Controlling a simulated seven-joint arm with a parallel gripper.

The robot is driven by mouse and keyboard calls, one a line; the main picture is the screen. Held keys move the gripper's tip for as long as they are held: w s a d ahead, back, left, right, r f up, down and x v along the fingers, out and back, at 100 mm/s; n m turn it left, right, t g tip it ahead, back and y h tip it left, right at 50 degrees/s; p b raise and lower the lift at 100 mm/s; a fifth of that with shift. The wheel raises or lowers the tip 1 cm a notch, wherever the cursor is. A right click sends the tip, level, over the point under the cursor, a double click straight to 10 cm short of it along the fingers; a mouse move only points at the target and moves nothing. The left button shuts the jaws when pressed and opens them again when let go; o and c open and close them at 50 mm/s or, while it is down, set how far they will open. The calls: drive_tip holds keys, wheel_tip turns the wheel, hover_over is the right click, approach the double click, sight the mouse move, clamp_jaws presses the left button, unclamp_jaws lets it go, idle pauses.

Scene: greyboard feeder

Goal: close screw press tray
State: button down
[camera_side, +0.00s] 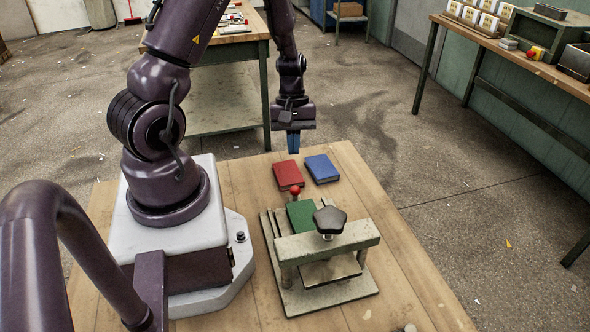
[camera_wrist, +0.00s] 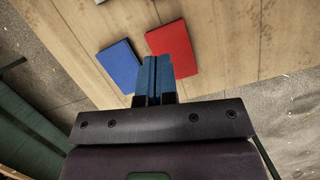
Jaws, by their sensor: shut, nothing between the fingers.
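The screw press (camera_side: 325,243) stands on the wooden table, with a grey crossbeam and a dark star-shaped handwheel (camera_side: 329,220) on top. A green book (camera_side: 301,214) lies at its far side, partly hidden by the beam and handwheel. A red ball knob (camera_side: 295,190) stands at the far edge of the press, beside the green book. The tray's exact outline is hard to tell from the base. My gripper (camera_side: 293,143) points down above the table's far edge, beyond the press and apart from it. Its blue fingers (camera_wrist: 154,78) are together and empty in the wrist view.
A red book (camera_side: 288,175) and a blue book (camera_side: 322,168) lie between my gripper and the press. Both show in the wrist view, red (camera_wrist: 172,50) and blue (camera_wrist: 120,65). The table (camera_side: 400,270) is clear right of the press. A side bench (camera_side: 510,55) stands apart.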

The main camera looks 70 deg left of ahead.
sight(312, 222)
drive_tip(key=x, duration=0.3)
drive_tip(key=shift+d+f, duration=0.15)
drive_tip(key=shift+d, duration=0.15)
drive_tip(key=d, duration=0.2)
drive_tip(key=shift+s+d+f, duration=0.2)
drive_tip(key=shift+s+d, duration=0.15)
drive_tip(key=shift+d, duration=0.3)
drive_tip(key=d, duration=1.2)
drive_tip(key=shift+d, duration=0.25)
drive_tip(key=shift+a, duration=0.1)
